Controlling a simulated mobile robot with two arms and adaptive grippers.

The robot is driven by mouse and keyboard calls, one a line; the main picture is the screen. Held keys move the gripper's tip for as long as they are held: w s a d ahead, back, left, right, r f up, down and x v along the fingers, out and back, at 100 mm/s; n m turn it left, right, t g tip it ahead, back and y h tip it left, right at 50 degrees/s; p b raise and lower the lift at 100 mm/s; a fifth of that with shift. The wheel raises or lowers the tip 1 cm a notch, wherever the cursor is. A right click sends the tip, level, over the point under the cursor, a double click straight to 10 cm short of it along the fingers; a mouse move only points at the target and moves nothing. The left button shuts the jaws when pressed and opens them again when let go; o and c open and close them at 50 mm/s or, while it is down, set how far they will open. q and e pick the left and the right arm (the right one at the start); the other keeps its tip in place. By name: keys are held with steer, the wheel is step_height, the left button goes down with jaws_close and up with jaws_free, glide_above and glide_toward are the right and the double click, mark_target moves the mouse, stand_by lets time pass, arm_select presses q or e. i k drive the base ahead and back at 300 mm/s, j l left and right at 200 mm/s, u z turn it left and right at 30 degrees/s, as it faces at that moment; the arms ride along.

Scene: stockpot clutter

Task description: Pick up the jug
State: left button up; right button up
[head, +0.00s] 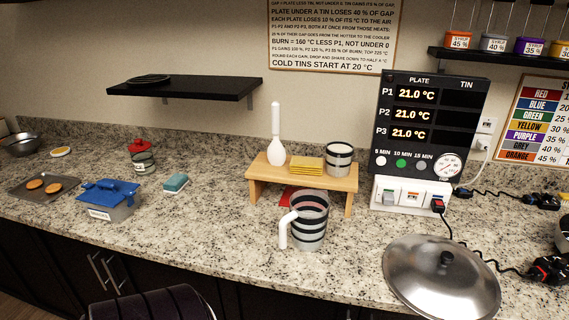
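The jug (312,222) stands upright on the granite counter in the head view, right of centre and near the front edge. It has dark and grey bands and a white handle (284,230) on its left side. It stands just in front of a small wooden riser (340,184), and something red lies behind it, partly hidden. Neither of my grippers can be seen in the head view.
On the riser are a white brush holder (276,140), yellow sponges (307,166) and a striped cup (339,159). A large metal lid (441,280) lies to the right, near cables. A blue-lidded tub (108,199) stands left.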

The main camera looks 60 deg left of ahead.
mark_target(308, 209)
steer(key=u, duration=1.6)
steer(key=l+u, duration=0.2)
steer(key=l, duration=0.9)
steer(key=k, duration=0.05)
